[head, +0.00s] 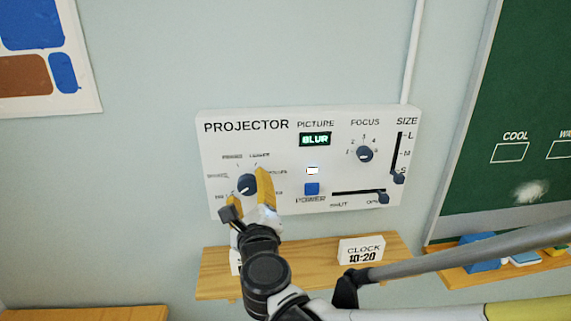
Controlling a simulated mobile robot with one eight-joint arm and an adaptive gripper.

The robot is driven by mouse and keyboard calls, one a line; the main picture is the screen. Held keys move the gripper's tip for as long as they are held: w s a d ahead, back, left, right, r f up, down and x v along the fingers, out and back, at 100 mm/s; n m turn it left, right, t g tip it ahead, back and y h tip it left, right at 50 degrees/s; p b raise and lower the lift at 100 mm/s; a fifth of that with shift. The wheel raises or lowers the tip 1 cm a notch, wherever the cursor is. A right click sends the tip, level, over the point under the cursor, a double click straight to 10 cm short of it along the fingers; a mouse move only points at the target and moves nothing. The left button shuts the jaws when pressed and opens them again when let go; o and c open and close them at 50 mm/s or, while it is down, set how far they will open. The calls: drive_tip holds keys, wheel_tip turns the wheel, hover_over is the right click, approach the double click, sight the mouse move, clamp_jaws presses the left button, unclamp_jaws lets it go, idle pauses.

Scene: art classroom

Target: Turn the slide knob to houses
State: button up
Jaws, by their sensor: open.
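The white projector panel (226,145) is mounted on the wall. Its dark round slide knob (246,184) is at the lower left, ringed by small picture labels too blurred to read surely, some partly covered by my gripper. My gripper (254,186) is open at the knob, with one yellow finger just right of it. The PICTURE display (315,139) reads BLUR. The knob's pointing direction is unclear.
The panel also has a focus knob (364,154), a size slider (399,178), a blue power button (312,189) and a lower horizontal slider (383,198). A wooden shelf (310,282) with a clock sign (361,250) is below. A chalkboard (515,110) stands right.

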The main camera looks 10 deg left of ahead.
drive_tip(key=shift+w+a, duration=0.15)
drive_tip(key=shift+w, duration=0.5)
drive_tip(key=c, duration=1.2)
